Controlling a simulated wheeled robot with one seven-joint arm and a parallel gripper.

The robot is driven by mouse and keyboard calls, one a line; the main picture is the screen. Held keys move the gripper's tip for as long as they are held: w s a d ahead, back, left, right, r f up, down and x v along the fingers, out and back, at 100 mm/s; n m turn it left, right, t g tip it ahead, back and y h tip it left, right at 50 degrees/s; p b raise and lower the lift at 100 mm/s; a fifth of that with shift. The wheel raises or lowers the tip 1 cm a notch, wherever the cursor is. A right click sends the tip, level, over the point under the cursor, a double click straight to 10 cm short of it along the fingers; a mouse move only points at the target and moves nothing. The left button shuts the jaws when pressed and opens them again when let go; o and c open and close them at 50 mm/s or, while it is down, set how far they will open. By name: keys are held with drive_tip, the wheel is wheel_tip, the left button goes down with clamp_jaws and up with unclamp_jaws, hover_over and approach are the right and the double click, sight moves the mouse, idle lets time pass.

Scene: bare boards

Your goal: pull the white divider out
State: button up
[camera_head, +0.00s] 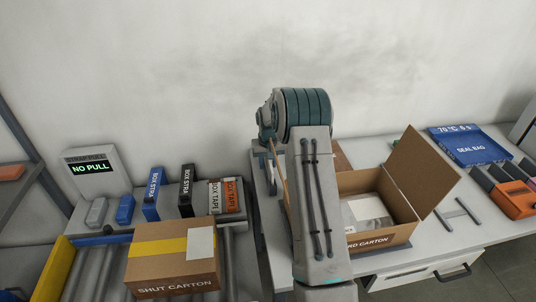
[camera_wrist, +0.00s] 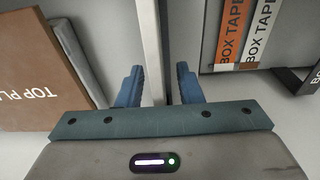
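A white divider (camera_wrist: 150,45) shows in the wrist view as a narrow upright strip, running from the top edge down between my fingers. My gripper (camera_wrist: 158,85) is open, with one blue finger on each side of the strip. A small gap seems to show on both sides, so the fingers do not look closed on it. The strip's lower end is hidden by my gripper body. In the head view my arm covers this area, and I cannot make out the divider or my fingertips there.
A brown panel marked TOP PL (camera_wrist: 40,70) stands left of my fingers. Orange and white BOX TAPE boxes (camera_wrist: 245,35) are at right. In the head view, a shut carton (camera_head: 172,265) lies left and an open carton (camera_head: 385,238) right of my arm. A display reads NO PULL (camera_head: 93,168).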

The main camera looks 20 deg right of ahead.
drive_tip(key=shift+f, duration=0.2)
clamp_jaws()
drive_tip(key=shift+r+p, duration=0.3)
drive_tip(key=shift+r, duration=0.5)
drive_tip(key=shift+r+p, duration=1.5)
drive_tip(key=shift+r, duration=1.75)
